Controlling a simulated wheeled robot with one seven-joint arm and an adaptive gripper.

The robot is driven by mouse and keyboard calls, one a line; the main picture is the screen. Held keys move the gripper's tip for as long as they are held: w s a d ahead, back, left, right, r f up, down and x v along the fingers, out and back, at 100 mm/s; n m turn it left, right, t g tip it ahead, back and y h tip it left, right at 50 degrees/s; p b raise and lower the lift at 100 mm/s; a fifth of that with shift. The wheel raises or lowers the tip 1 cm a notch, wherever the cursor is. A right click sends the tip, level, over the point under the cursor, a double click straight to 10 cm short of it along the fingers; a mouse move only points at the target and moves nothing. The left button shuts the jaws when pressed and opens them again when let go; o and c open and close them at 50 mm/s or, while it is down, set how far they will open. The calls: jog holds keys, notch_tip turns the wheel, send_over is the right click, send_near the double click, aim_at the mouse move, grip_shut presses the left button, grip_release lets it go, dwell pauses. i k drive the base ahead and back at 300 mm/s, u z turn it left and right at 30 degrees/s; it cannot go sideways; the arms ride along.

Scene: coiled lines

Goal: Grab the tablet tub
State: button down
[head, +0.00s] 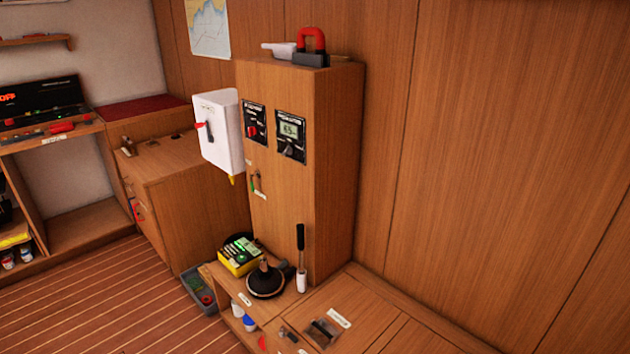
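No tub can be read as the tablet tub at this size. A small white tub (237,308) and a blue-and-white tub (249,322) sit side by side at the front edge of the low wooden bench, lower middle of the head view. Two more small white tubs, a left one (8,262) and a right one (25,255), stand on a low shelf at the far left; their labels are too small to read. My gripper is not in view.
A tall wooden cabinet (290,215) stands behind the bench (375,310). The striped floor (90,305) is clear.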

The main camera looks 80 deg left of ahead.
aim_at(250, 326)
jog(key=u, duration=3.4)
jog(key=k, duration=1.05)
jog(key=u, duration=1.6)
jog(key=i, duration=1.85)
jog(key=z, duration=1.2)
jog(key=i, duration=0.4)
jog(key=z, duration=0.5)
